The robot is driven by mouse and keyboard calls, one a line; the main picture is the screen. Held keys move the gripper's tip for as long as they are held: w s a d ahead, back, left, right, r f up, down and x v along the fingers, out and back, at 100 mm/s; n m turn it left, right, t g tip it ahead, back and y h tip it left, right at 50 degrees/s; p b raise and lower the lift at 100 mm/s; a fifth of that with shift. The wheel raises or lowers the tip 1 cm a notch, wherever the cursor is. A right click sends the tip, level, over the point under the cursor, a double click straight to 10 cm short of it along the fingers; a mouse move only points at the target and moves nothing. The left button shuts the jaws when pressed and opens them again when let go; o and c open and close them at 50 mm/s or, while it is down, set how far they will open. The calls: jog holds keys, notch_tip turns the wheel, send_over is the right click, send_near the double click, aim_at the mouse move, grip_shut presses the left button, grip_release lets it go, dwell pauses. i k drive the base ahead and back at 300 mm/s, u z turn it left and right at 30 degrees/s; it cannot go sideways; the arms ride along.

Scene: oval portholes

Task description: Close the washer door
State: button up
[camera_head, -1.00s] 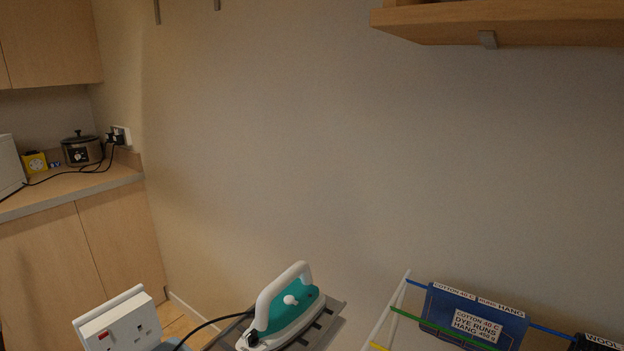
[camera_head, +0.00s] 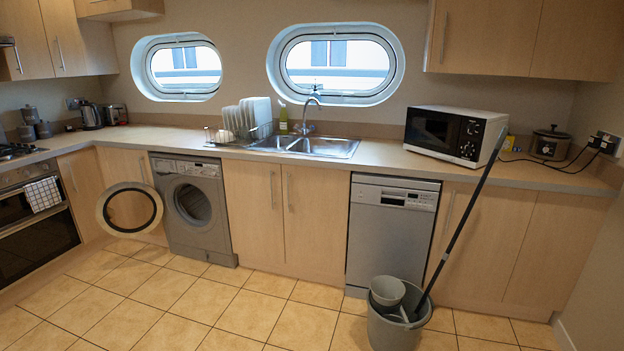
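The grey washer (camera_head: 212,236) stands under the counter at left centre in the head view. Its round door (camera_head: 103,212) is wide open, swung out to the left of the machine, with a pale ring around a see-through middle. The round drum opening (camera_head: 193,201) is uncovered and dark inside. My gripper is not in view.
A grey mop bucket (camera_head: 397,332) with a mop handle (camera_head: 467,220) leaning on the counter stands on the floor at right centre. A dishwasher (camera_head: 390,235) is behind it. An oven (camera_head: 35,215) is at the far left. The tiled floor (camera_head: 190,300) before the washer is clear.

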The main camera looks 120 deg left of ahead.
aim_at(103, 213)
jog(key=k, duration=0.6)
jog(key=u, duration=4.35)
jog(key=i, duration=2.75)
jog(key=u, duration=0.65)
jog(key=k, duration=0.45)
jog(key=u, duration=1.1)
jog(key=i, duration=0.2)
jog(key=z, duration=0.15)
